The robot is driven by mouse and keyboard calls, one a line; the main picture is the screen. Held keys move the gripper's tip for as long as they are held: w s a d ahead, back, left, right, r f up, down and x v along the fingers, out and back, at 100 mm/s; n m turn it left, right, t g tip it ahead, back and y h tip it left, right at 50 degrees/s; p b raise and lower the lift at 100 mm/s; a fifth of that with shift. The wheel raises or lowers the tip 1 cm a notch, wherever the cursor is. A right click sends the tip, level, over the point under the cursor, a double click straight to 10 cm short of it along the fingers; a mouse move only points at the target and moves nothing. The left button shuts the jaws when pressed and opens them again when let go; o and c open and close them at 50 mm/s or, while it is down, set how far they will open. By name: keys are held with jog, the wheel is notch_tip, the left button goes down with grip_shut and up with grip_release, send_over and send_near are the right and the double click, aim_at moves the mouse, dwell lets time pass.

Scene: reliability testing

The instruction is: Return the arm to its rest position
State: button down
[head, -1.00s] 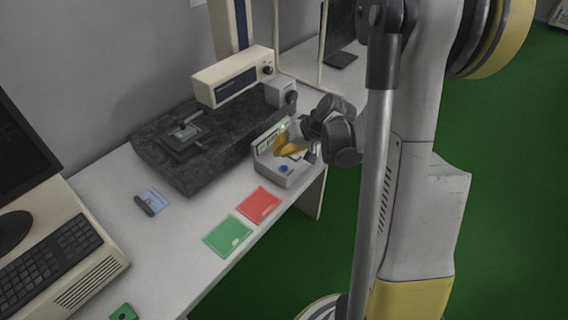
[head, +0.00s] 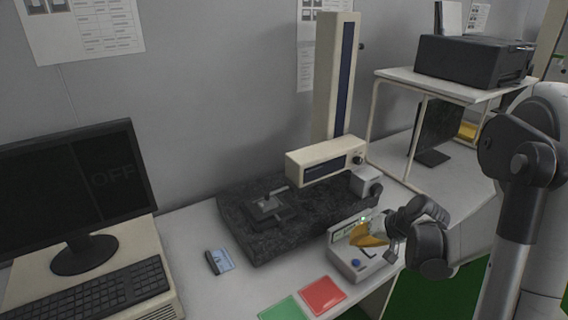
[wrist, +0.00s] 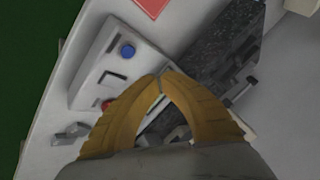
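My gripper (head: 362,238) is at the right of the head view, in front of the small white control box (head: 362,266) with a blue button. In the wrist view its two yellow fingers (wrist: 160,82) meet at the tips, with nothing visible between them. The fingers appear above the control box (wrist: 112,62), whose blue button and a red button show. My arm (head: 480,235) reaches in from the right edge of the head view. Whether the fingers touch the box cannot be told.
The measuring machine with a dark stone base (head: 240,215) and tall column (head: 333,80) stands behind the box. Red (head: 323,295) and green (head: 285,309) cards lie in front. A monitor (head: 75,185) and keyboard (head: 90,292) are at left. A printer (head: 474,61) sits on a shelf at right.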

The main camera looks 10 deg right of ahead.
jog(key=s+a+r+n+h, duration=0.1)
jog(key=s+a+r, duration=0.6)
jog(key=s, duration=0.2)
jog(key=s+a+r+n+h, duration=0.2)
jog(key=s+a+r, duration=0.5)
jog(key=s, duration=0.2)
jog(key=shift+s+a+n+t, duration=0.3)
jog(key=shift+s+a, duration=0.05)
jog(key=shift+r, duration=0.1)
dwell(0.9)
